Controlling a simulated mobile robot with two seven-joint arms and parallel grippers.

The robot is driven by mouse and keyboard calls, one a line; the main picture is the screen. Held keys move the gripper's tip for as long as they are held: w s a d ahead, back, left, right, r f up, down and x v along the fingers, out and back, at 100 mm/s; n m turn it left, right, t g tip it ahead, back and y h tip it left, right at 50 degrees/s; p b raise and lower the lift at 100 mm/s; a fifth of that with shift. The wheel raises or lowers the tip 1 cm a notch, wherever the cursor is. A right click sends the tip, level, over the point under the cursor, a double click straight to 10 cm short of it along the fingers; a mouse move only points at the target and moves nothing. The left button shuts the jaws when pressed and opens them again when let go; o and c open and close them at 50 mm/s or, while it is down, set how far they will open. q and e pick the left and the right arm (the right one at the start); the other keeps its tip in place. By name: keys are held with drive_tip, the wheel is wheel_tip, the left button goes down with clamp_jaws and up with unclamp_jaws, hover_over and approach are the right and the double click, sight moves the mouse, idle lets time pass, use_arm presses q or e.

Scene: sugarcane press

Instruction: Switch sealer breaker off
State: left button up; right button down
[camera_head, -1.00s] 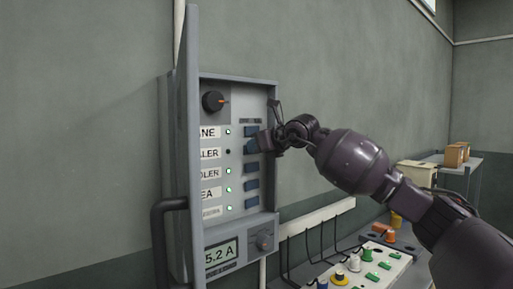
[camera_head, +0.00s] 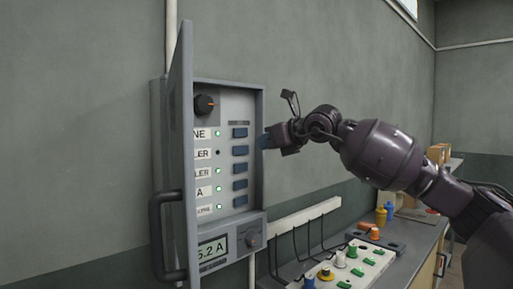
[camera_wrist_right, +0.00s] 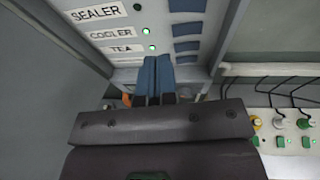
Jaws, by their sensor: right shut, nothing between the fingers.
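The breaker panel (camera_head: 221,225) is a grey wall box with a column of blue breakers. The sealer breaker (camera_head: 240,150) is second from the top; its label, partly cut off by the door, reads SEALER in the right wrist view (camera_wrist_right: 97,14). The lamp (camera_head: 219,153) in its row is dark, while the other lamps are lit. My right gripper (camera_head: 264,142), with blue fingertips, is just right of the panel at about that row, apart from the breakers. Its fingers are together and empty in the right wrist view (camera_wrist_right: 156,80). My left gripper is out of view.
The panel door (camera_head: 181,120) stands open on the left, with a dark handle (camera_head: 158,235). A rotary knob (camera_head: 205,104) is above the rows and an ammeter display (camera_head: 213,250) below. A bench with a control board (camera_head: 345,272) is at lower right.

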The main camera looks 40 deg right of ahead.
drive_tip(key=shift+s+a+r, duration=0.1)
drive_tip(key=shift+s+r, duration=0.1)
drive_tip(key=shift+s, duration=0.4)
drive_tip(key=shift+s+r, duration=0.15)
drive_tip(key=shift+s, duration=0.4)
